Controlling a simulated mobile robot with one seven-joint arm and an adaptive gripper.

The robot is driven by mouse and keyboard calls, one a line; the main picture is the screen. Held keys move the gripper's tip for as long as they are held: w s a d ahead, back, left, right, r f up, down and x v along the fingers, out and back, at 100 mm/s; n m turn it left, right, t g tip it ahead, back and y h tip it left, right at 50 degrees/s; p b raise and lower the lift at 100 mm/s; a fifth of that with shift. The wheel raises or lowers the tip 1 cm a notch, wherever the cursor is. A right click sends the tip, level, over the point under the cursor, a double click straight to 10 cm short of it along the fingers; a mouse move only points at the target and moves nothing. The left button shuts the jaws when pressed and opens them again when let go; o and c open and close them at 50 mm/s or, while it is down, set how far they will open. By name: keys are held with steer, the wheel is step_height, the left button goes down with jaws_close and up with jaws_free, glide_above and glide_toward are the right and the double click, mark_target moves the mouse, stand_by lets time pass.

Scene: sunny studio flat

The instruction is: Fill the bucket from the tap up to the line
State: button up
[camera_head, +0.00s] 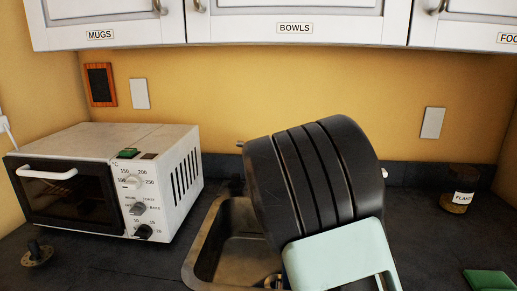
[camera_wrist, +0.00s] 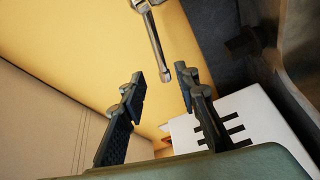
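In the wrist view my gripper (camera_wrist: 162,90) is open, with its two dark fingers apart and nothing between them. A metal tap (camera_wrist: 153,38) lies beyond the fingertips, and its narrow end points into the gap between them. I cannot tell the distance, but no contact shows. In the head view my arm hides the gripper and most of the tap area. The metal sink (camera_head: 203,240) shows partly to the left of my arm. No bucket or fill line can be made out in either view.
A white toaster oven (camera_head: 150,145) stands left of the sink; its slotted side (camera_wrist: 245,115) shows in the wrist view. A labelled jar (camera_head: 458,190) stands at the right, with a green item (camera_head: 488,280) nearer. Wall cabinets (camera_head: 290,25) hang above.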

steer(key=p+x, duration=0.1)
steer(key=x, duration=0.9)
steer(key=shift+w+a, duration=0.1)
steer(key=shift+w, duration=0.05)
jaws_close()
